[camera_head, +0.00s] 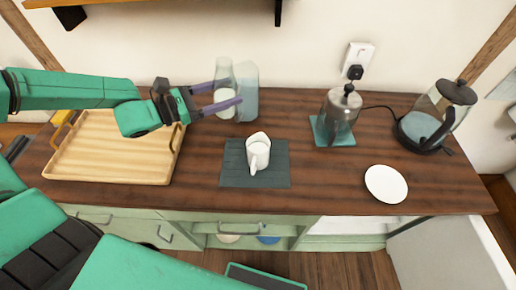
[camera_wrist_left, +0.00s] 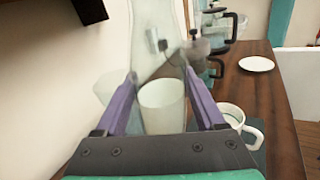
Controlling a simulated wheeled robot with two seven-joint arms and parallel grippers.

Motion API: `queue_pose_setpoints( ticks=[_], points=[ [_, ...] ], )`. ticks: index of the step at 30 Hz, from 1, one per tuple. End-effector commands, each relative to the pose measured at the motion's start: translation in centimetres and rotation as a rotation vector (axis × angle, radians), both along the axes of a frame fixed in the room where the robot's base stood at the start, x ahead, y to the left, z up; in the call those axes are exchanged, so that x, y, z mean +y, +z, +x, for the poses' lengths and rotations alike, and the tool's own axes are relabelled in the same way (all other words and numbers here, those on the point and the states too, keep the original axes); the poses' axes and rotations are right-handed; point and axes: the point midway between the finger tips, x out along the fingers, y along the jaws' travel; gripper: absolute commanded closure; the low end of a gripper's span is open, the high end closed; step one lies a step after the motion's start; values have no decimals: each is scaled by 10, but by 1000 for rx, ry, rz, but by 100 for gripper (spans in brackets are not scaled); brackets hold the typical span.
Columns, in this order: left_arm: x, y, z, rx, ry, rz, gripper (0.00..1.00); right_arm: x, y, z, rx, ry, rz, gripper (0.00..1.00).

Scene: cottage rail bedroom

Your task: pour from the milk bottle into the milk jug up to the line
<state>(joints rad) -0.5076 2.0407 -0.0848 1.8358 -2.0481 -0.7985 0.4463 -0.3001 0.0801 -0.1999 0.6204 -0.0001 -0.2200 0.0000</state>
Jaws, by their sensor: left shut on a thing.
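The milk bottle (camera_head: 224,74) is clear glass with white milk in its lower part. It stands upright between the fingers of my left gripper (camera_head: 226,94), which is shut on it. It also shows in the left wrist view (camera_wrist_left: 162,106), between the two purple fingers (camera_wrist_left: 160,76). I cannot tell whether its base touches the counter. The white milk jug (camera_head: 258,153) stands upright on a dark mat, in front and to the right of the bottle. In the left wrist view the jug (camera_wrist_left: 238,121) is right of the fingers. Its line and inside are not clear. My right gripper is not in view.
A pale translucent container (camera_head: 247,93) stands close behind the bottle. The dark mat (camera_head: 233,177) lies mid-counter. A wooden tray (camera_head: 105,150) is at left. A glass press (camera_head: 341,112) on a teal mat, a kettle (camera_head: 433,115) and a white plate (camera_head: 386,184) are at right.

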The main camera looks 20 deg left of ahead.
Motion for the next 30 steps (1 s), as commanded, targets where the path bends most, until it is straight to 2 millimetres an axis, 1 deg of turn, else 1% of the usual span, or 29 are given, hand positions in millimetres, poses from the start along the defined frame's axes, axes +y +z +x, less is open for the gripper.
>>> queue_pose_setpoints(
  ticks=[1, 3, 6, 9, 11, 14, 18, 22, 24, 30],
  points=[
    [0, -16, 0, 9, 0, -26, 100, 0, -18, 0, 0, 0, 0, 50],
    [0, -22, 0, 25, -1, -63, 100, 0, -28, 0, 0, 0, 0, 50],
    [0, -28, 0, 43, -1, -103, 100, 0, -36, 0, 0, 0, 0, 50],
    [0, -29, 1, 52, -3, -127, 100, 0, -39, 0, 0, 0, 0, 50],
    [0, -25, 1, 56, -2, -134, 100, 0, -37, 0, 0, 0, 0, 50],
    [0, -7, 1, 56, -3, -137, 100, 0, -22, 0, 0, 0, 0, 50],
    [0, 21, 1, 55, -3, -136, 100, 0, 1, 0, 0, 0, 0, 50],
    [0, 42, 1, 57, -3, -136, 100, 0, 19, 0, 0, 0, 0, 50],
    [0, 47, 1, 57, -3, -136, 100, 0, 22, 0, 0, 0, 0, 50],
    [0, 42, 0, 58, -2, -135, 100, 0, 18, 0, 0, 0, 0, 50]
  ],
)
